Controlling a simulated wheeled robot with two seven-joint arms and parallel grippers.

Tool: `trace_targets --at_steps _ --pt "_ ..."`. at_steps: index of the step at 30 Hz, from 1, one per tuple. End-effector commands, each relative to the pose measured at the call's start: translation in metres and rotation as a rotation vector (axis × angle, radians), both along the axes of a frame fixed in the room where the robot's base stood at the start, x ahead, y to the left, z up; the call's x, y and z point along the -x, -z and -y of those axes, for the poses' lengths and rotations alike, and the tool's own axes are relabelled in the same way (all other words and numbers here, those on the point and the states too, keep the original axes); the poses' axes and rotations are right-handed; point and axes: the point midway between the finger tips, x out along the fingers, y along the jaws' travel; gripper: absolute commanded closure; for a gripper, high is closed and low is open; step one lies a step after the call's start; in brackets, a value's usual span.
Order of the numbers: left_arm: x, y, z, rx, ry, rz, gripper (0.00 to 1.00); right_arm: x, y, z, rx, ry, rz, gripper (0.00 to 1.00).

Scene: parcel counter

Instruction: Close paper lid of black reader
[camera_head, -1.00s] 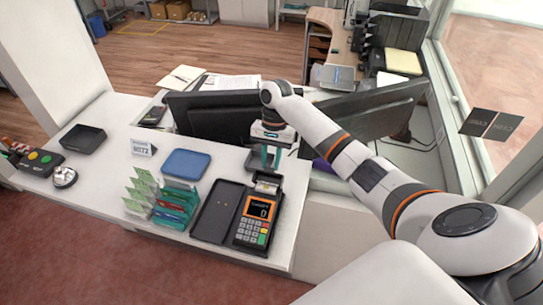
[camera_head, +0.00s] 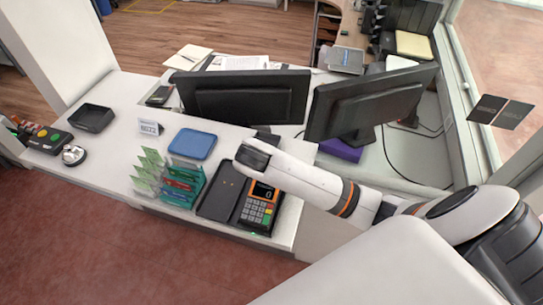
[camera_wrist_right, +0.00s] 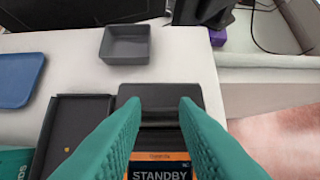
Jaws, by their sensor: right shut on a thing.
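The black reader (camera_head: 256,210) with orange trim and a keypad stands near the counter's front right. Its screen shows STANDBY in the right wrist view (camera_wrist_right: 160,172). Its dark paper lid (camera_wrist_right: 160,94) spans the far end in that view; no white paper shows, and its exact angle is hard to tell. My right gripper's teal fingers (camera_wrist_right: 159,106) reach over the reader from both sides and are shut on the lid, with a gap between the tips. In the head view my right wrist hides the fingers and lid. My left gripper is not in view.
A black open case (camera_head: 219,197) lies just left of the reader, then a teal card rack (camera_head: 184,181). A blue tray (camera_head: 192,144) and a small dark tray (camera_wrist_right: 125,42) lie behind. Two monitors (camera_head: 245,97) stand at the back. The counter's front edge is close to the reader.

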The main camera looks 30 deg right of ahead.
Motion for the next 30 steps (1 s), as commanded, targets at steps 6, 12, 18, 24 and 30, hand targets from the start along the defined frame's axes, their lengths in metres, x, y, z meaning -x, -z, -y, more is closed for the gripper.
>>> trace_targets --at_steps 6,12,18,24,30 --pt "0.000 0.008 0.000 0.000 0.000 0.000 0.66 0.006 0.010 -0.007 0.102 0.000 0.085 0.96" --pt "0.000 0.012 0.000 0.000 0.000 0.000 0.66 0.008 0.013 -0.010 0.159 -0.001 0.134 0.96" --pt "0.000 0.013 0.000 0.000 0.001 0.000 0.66 0.009 0.014 -0.010 0.183 0.001 0.154 0.96" --pt "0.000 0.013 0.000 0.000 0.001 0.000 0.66 0.009 0.014 -0.010 0.187 0.001 0.156 0.96" --pt "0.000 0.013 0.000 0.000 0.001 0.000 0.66 0.009 0.015 -0.010 0.187 0.001 0.154 0.96"
